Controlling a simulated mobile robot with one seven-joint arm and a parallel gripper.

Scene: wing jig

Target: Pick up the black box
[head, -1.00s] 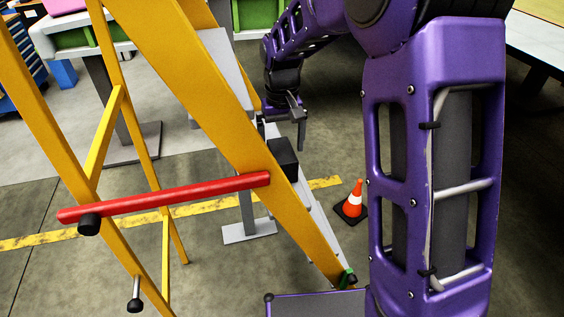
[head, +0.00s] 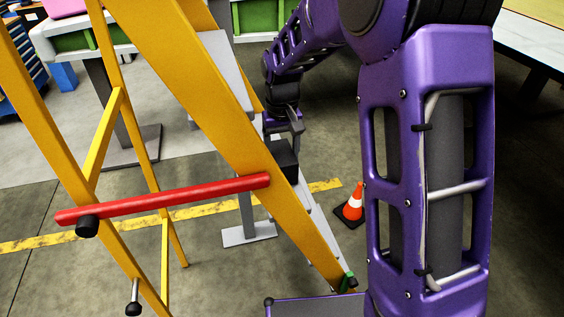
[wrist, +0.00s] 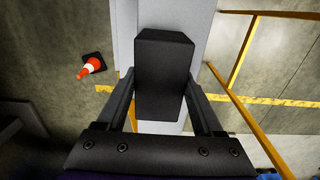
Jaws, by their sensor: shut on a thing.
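The black box (head: 285,160) stands on a light grey step of the yellow ladder, partly hidden behind the ladder's rail in the head view. In the wrist view the black box (wrist: 164,75) is upright-looking and fills the middle, between the two fingers. My gripper (head: 284,138) is at the top of the box, coming from above. In the wrist view my gripper (wrist: 160,100) has one finger on each side of the box and is shut on it. Whether the box's base touches the step cannot be told.
The yellow ladder (head: 215,110) with a red bar (head: 165,199) stands close to my gripper. An orange and white cone (head: 353,204) stands on the floor to the right. A grey post on a flat base (head: 248,234) is behind the ladder. Tables stand farther back.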

